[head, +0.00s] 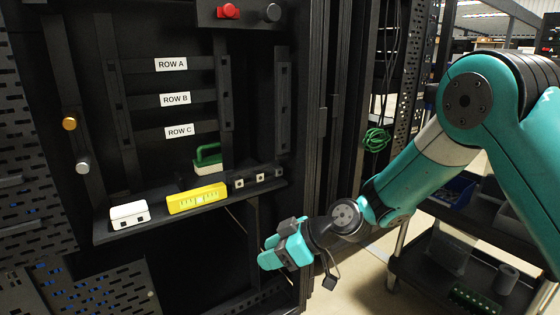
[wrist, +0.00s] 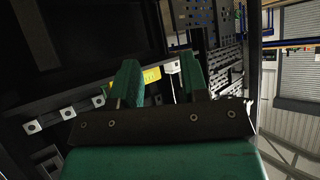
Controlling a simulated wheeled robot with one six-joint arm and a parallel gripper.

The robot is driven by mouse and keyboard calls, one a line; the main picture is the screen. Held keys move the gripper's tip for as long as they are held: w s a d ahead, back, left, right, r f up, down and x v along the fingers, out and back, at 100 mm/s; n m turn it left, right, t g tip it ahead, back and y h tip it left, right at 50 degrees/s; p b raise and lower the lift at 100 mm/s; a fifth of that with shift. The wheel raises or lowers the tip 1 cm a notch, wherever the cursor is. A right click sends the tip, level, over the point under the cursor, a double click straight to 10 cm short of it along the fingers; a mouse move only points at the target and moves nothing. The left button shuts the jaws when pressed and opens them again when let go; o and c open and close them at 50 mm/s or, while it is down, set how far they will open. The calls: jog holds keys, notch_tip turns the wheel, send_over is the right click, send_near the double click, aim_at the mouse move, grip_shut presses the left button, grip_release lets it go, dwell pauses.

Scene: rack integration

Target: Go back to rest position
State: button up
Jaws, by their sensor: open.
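My gripper (head: 271,256) is in front of the rack, below and to the right of its shelf, at the end of my teal arm. In the wrist view its two green fingers (wrist: 160,82) stand apart with nothing held between them. The black rack (head: 150,150) has labels ROW A (head: 171,64), ROW B (head: 175,99) and ROW C (head: 180,131). On its shelf (head: 150,226) are a white block (head: 129,214), a yellow block with markings (head: 197,199), a green-handled piece (head: 208,155) and several small dark blocks with white faces (head: 258,178).
A red knob (head: 228,11) and a dark knob (head: 271,12) are at the rack's top. A gold knob (head: 69,124) and a silver knob (head: 83,165) are at its left. A green cable coil (head: 376,140) hangs behind my arm. A dark cart (head: 440,265) stands at the right.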

jog(key=s+d+r+m+g+h, duration=0.1)
jog(key=s+d+r+m+h, duration=0.15)
jog(key=s+d+r, duration=0.4)
jog(key=s+d+r+m+h, duration=0.2)
jog(key=s+d+r+m, duration=0.15)
jog(key=s, duration=0.65)
jog(key=s+d+r+m+g+h, duration=0.1)
jog(key=s+d+r+m+h, duration=0.1)
jog(key=s+d+r, duration=0.5)
notch_tip(320, 180, up, 33)
jog(key=s+p, duration=0.2)
jog(key=p, duration=3.4)
jog(key=shift+a, duration=0.25)
jog(key=shift+s, duration=0.1)
